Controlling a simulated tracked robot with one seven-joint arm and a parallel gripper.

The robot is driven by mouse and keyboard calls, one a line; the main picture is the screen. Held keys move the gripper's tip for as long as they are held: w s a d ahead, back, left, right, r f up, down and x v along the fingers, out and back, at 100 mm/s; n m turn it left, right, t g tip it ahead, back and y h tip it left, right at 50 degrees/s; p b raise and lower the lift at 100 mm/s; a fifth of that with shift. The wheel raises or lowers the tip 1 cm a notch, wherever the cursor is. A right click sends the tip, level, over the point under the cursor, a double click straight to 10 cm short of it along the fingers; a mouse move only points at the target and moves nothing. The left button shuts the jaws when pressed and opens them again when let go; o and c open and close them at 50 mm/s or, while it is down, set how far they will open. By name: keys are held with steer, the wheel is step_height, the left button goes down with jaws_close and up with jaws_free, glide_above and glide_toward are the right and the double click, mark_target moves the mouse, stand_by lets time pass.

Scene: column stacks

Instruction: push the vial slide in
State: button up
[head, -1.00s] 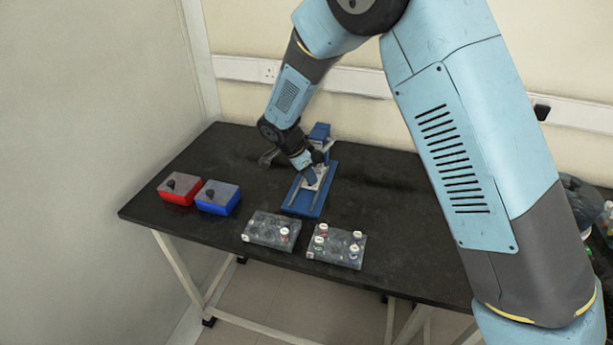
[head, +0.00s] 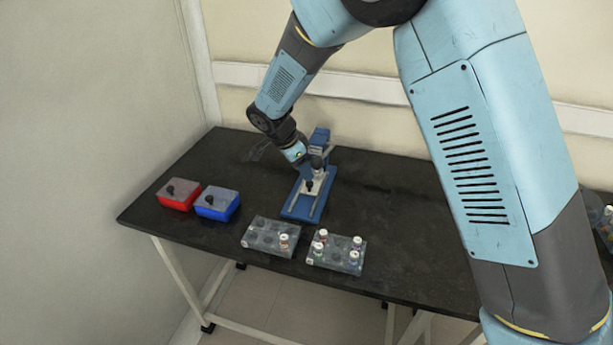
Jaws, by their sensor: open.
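The vial slide (head: 313,186) is a light plate with a dark knob, on the rails of a blue instrument (head: 296,211) at the middle of the table. It sits part way along the rails, near the instrument's upright part (head: 320,137). My gripper (head: 304,168) is just behind and left of the slide, low over the instrument. It is open; its fingers are small in view and partly hidden by my wrist. I cannot tell whether it touches the slide.
Two vial racks stand at the table's front: the left rack (head: 262,240) and the right rack (head: 327,262), which holds several white-capped vials. A red box (head: 176,201) and a blue box (head: 211,213) with knobbed lids stand at the left. The table's right part is clear.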

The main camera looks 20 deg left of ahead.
steer(key=v, duration=0.8)
steer(key=shift+r, duration=0.25)
steer(key=d+r+n+y, duration=0.1)
steer(key=d+r, duration=0.4)
steer(key=d, duration=0.4)
steer(key=d+r+n+y, duration=0.1)
steer(key=d+r, duration=0.4)
steer(key=d, duration=0.4)
steer(key=d+r+n, duration=0.2)
steer(key=d+r, duration=0.4)
steer(key=d, duration=0.3)
steer(key=s+d+r+n+t, duration=0.1)
steer(key=s+d+n, duration=0.1)
steer(key=s+d, duration=0.7)
steer(key=s+d+r+n+t+y, duration=0.1)
steer(key=s+d+n, duration=0.2)
steer(key=s+d, duration=0.7)
steer(key=shift+s+d+r, duration=0.3)
steer(key=shift+d, duration=0.45)
